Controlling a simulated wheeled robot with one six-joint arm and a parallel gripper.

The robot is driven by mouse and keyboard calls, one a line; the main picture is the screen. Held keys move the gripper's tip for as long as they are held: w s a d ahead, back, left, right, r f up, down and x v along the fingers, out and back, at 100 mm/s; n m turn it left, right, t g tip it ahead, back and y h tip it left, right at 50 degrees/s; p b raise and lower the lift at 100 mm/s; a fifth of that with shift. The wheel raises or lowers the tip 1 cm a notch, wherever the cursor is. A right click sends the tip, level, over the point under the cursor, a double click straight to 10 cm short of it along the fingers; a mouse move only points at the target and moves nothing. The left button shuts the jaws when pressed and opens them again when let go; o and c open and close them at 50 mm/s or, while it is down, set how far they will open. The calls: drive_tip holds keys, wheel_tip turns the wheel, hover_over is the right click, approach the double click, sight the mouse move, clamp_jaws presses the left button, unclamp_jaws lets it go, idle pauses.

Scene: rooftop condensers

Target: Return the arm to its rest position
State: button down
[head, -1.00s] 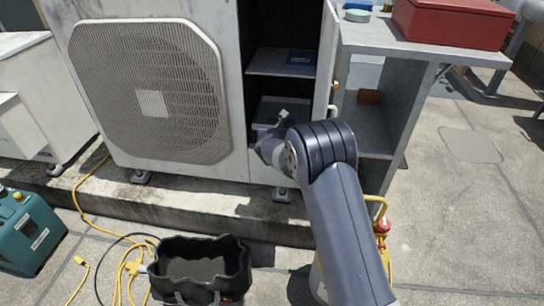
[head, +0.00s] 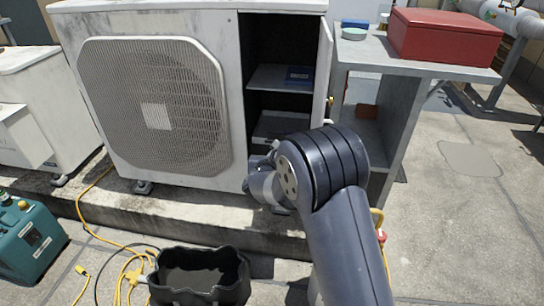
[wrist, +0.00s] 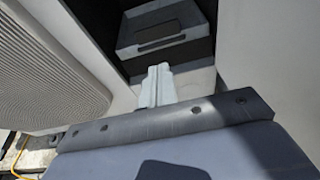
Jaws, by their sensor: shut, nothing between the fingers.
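My gripper (wrist: 155,86) shows in the wrist view as two pale fingers shut together, with nothing between them. It points at the open compartment of the condenser unit (head: 165,15). A grey tray (wrist: 163,38) lies in the compartment beyond the fingertips, and it also shows in the head view (head: 283,124). In the head view my arm's large dark joint hides much of the wrist and the fingers. My wrist is in front of the lower part of the compartment opening.
The open door (head: 323,70) stands right of the compartment, close to my arm. A blue item (head: 299,75) sits on the upper shelf. A grey bench (head: 400,62) carries a red box (head: 443,35). A black bag (head: 200,283), a yellow cable (head: 88,222) and a teal machine (head: 28,240) lie below.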

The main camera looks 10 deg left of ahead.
drive_tip(key=shift+s+r, duration=0.15)
drive_tip(key=shift+s, duration=0.45)
drive_tip(key=shift+w, duration=0.1)
